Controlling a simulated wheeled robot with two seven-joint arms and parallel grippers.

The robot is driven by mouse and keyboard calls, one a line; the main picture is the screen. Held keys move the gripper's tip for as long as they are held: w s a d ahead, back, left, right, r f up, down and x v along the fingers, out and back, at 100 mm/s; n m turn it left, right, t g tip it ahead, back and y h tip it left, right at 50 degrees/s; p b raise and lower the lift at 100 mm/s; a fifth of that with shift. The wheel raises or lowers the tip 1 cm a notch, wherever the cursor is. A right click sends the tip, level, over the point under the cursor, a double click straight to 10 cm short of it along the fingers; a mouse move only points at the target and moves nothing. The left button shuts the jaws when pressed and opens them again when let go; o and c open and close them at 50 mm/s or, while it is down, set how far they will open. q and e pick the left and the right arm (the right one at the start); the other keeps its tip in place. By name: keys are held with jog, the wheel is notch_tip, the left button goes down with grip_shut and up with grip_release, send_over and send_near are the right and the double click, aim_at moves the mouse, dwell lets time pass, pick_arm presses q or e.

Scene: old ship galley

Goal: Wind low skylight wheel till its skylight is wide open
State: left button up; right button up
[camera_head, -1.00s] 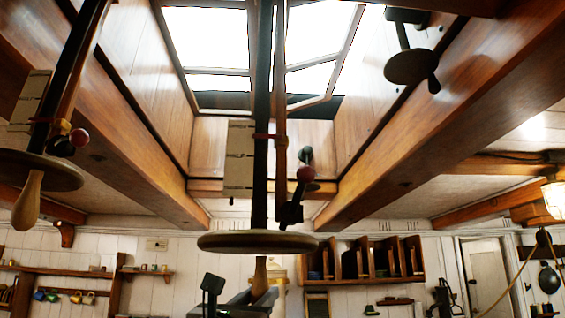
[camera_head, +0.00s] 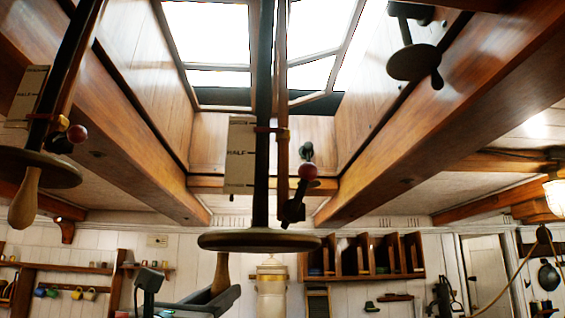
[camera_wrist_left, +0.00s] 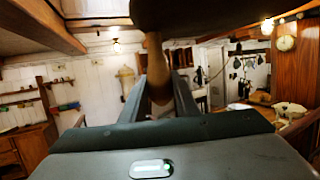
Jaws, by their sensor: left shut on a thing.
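The low wheel (camera_head: 258,241) is a flat wooden disc on a dark vertical shaft, with a wooden crank handle (camera_head: 221,275) hanging below it. My left gripper (camera_head: 222,291) is shut on that handle. In the left wrist view the handle (camera_wrist_left: 156,65) stands between my fingers (camera_wrist_left: 158,100) under the dark disc (camera_wrist_left: 190,14). A scale card (camera_head: 241,155) marked HALF hangs beside the shaft; a red band sits near its upper part. The skylight (camera_head: 260,50) is overhead; its right sash is tilted, with a dark gap below. My right gripper is not in view.
A similar wheel (camera_head: 40,168) with handle and card hangs at left; another dark disc (camera_head: 414,62) is at upper right. Thick beams (camera_head: 440,110) flank the skylight. Shelves (camera_head: 365,258) line the back wall.

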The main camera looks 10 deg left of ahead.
pick_arm(q)
jog(key=shift+s+a+r, duration=0.15)
jog(key=shift+s+r, duration=0.2)
jog(key=shift+s, duration=0.5)
jog(key=shift+s+a+r, duration=0.15)
jog(key=shift+s+r, duration=0.15)
jog(key=shift+s, duration=0.5)
jog(key=s, duration=0.1)
jog(key=s+d, duration=0.1)
jog(key=s, duration=0.1)
jog(key=s+d, duration=0.1)
jog(key=s, duration=0.1)
jog(key=shift+s+f, duration=0.2)
jog(key=shift+f, duration=0.2)
